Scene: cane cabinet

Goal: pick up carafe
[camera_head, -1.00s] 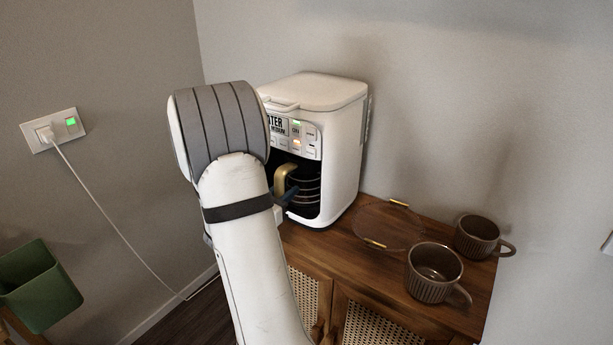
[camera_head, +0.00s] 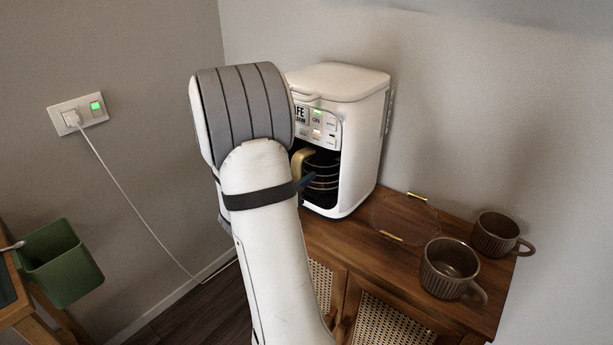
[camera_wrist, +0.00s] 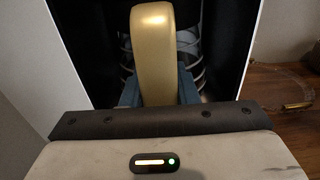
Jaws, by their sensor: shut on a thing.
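The carafe (camera_head: 323,172) is dark glass with metal bands and a gold handle (camera_head: 302,160). It sits inside the open bay of the white coffee maker (camera_head: 356,140). My arm hides part of the coffee maker's left side. In the wrist view the gold handle (camera_wrist: 153,55) stands upright between the blue fingers of my gripper (camera_wrist: 158,90), which is shut on it. The dark carafe body shows behind the handle. In the head view only a bit of a blue finger shows beside the handle.
A clear tray (camera_head: 408,238) with gold handles lies on the wooden cabinet (camera_head: 395,262), right of the coffee maker. Two brown ribbed mugs (camera_head: 449,285) (camera_head: 495,240) stand further right. A green bin (camera_head: 62,265) is at left. A cord hangs from the wall outlet (camera_head: 80,113).

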